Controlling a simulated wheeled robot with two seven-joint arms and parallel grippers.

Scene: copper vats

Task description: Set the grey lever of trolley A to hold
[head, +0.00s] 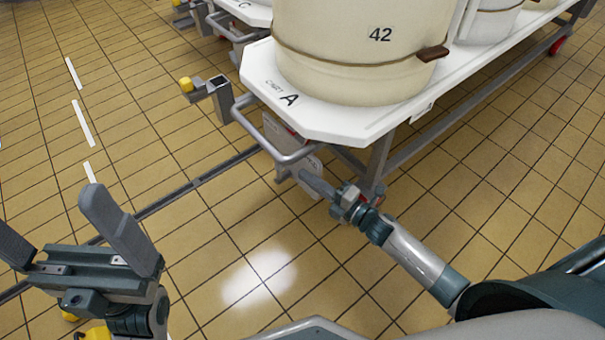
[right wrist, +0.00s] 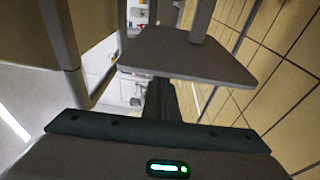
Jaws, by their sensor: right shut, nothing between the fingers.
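Trolley A (head: 272,97) is a white-topped cart marked "A", with a grey bar handle (head: 290,157) at its near end. Below the handle is a pale plate (head: 311,163) with small grey parts; a grey piece (head: 282,173) there may be the lever, but its setting cannot be read. My right gripper (head: 304,176) is shut and empty, its tips in front of this plate; contact cannot be told. In the right wrist view, a flat grey piece (right wrist: 190,57) lies just beyond the shut fingers (right wrist: 163,98). My left gripper (head: 48,212) is open and empty over the floor.
A cream vat marked 42 (head: 350,75) stands on trolley A. Trolley C (head: 245,12) stands behind.

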